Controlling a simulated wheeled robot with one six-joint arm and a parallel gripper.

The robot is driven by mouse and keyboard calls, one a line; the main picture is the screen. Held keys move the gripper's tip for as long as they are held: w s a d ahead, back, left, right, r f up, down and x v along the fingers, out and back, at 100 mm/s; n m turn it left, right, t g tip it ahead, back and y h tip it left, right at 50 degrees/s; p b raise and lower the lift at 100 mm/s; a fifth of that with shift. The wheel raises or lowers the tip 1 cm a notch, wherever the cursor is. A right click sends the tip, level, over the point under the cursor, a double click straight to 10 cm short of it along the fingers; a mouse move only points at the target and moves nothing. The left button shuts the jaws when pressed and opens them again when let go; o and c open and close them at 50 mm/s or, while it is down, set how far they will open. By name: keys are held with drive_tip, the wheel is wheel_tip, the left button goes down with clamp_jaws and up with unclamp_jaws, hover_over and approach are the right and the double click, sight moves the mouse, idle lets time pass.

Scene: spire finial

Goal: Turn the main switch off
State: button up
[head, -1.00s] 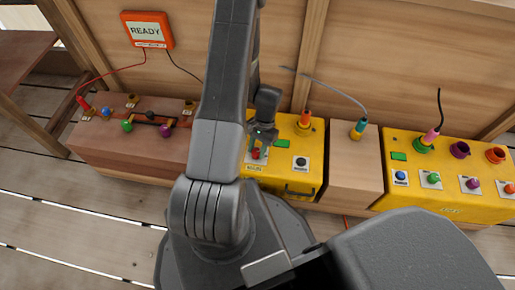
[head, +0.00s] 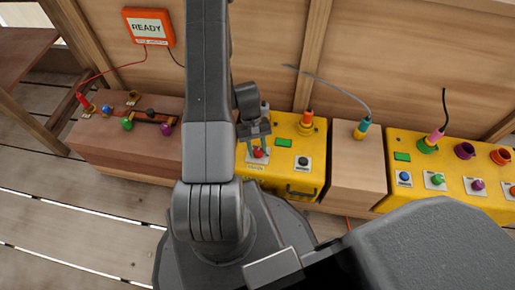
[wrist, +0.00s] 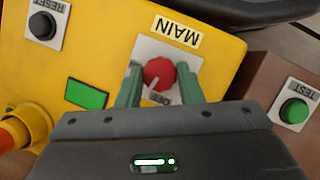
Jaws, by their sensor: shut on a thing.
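The main switch is a red round knob (wrist: 158,73) on a white plate, on top of a yellow box (wrist: 105,40). The wrist view shows it upside down, with a MAIN label (wrist: 176,30) and an OFF mark (wrist: 155,98) on opposite sides. A pale line on the knob points toward the OFF side. My gripper (wrist: 160,84) is shut on the knob, with one green-grey finger on each side. In the head view the knob (head: 259,153) shows under my gripper (head: 256,149), partly hidden by the fingers.
A black RESET button (head: 303,162) sits beside the switch, and a green indicator (head: 283,142) is behind it. A green TEST button (wrist: 294,111) is on the brown box. An orange READY sign (head: 148,27) hangs on the wall. Cables run to plugs on the boxes.

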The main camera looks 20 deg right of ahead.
drive_tip(key=shift+n+h+b, duration=0.5)
drive_tip(key=shift+n+b, duration=0.05)
drive_tip(key=shift+n, duration=0.65)
drive_tip(key=o, duration=1)
drive_tip(key=shift+c, duration=0.2)
drive_tip(key=shift+r, duration=0.1)
drive_tip(key=p+v, duration=0.5)
drive_tip(key=v, duration=0.8)
drive_tip(key=shift+r, duration=0.35)
drive_tip(key=shift+a+f, duration=0.1)
drive_tip(key=shift+a, duration=0.05)
drive_tip(key=b+x, duration=0.5)
drive_tip(key=x, duration=0.8)
drive_tip(key=shift+f, duration=0.35)
